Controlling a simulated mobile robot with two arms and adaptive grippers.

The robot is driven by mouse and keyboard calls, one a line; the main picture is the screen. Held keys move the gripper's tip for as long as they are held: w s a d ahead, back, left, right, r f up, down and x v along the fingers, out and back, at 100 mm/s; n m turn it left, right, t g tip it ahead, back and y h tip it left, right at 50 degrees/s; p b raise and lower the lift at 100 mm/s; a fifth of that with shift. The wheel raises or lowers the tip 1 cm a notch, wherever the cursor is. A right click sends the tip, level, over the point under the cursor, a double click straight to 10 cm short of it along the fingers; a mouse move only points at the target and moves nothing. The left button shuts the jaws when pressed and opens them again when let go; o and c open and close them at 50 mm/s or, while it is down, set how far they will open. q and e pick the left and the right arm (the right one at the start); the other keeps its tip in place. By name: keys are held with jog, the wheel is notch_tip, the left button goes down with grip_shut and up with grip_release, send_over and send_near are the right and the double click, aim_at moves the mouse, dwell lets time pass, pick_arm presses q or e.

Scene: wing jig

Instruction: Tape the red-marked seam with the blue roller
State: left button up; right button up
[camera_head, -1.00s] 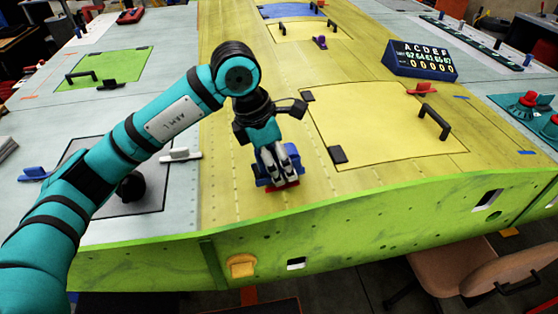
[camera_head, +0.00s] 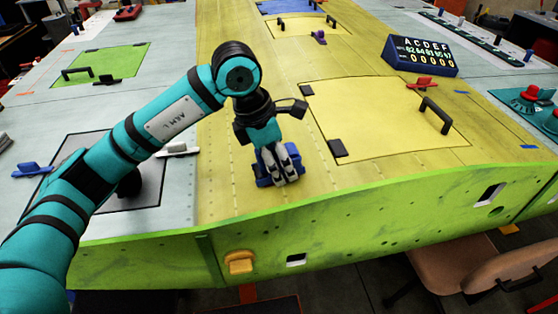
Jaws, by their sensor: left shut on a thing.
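My left gripper (camera_head: 280,175) points down at the yellow wing skin (camera_head: 235,150), close to its front edge. It is shut on the blue roller (camera_head: 264,180), which sits at or very near the skin and is partly hidden by the fingers. I cannot tell whether the roller touches the skin. No red mark shows clearly around the roller, and the surface right under it is hidden. My right gripper is not in view.
A yellow panel (camera_head: 385,120) with a black handle (camera_head: 436,116) lies right of the gripper. A dark display box (camera_head: 420,57) stands behind it. The green front face (camera_head: 350,225) drops off just in front.

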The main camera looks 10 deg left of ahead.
pick_arm(q)
jog(key=shift+w, duration=0.15)
